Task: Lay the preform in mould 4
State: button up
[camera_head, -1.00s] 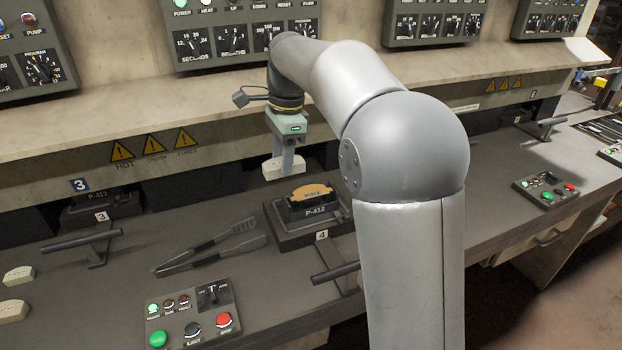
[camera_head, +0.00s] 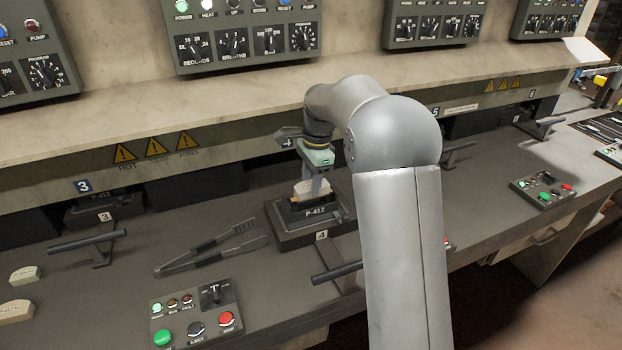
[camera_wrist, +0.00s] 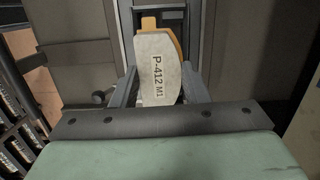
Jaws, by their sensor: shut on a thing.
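My gripper (camera_head: 311,184) is shut on the pale preform (camera_head: 308,188), right over mould 4 (camera_head: 305,225). In the wrist view the preform (camera_wrist: 157,68) carries the marking P-412 M1 and sits between both fingers (camera_wrist: 158,88). An orange-yellow piece (camera_wrist: 172,30) shows behind and beside the preform; it lies in the mould cavity. The mould front reads P-412, with a plate marked 4 below. I cannot tell whether the preform touches the mould or the orange piece.
Black tongs (camera_head: 212,249) lie left of mould 4. A control box (camera_head: 195,314) stands in front, and a lever handle (camera_head: 337,272) is at the mould's front. Mould 3 (camera_head: 103,208) is to the left. Two pale pieces (camera_head: 20,293) lie at the far left.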

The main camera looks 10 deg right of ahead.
jog(key=shift+f, duration=0.15)
jog(key=o, duration=1.1)
notch_tip(320, 180, up, 12)
jog(key=d, duration=0.1)
jog(key=s+f+n, duration=0.4)
jog(key=s+n, duration=0.1)
jog(key=s, duration=0.6)
jog(key=s+f+n+h, duration=0.1)
jog(key=s+f+n, duration=0.3)
jog(key=s, duration=0.8)
jog(key=s+a+f+n, duration=0.1)
jog(key=s+f+n, duration=0.4)
jog(key=s, duration=0.7)
jog(key=shift+a+n+t, duration=0.1)
jog(key=shift+n+t, duration=0.3)
jog(key=shift+n, duration=0.6)
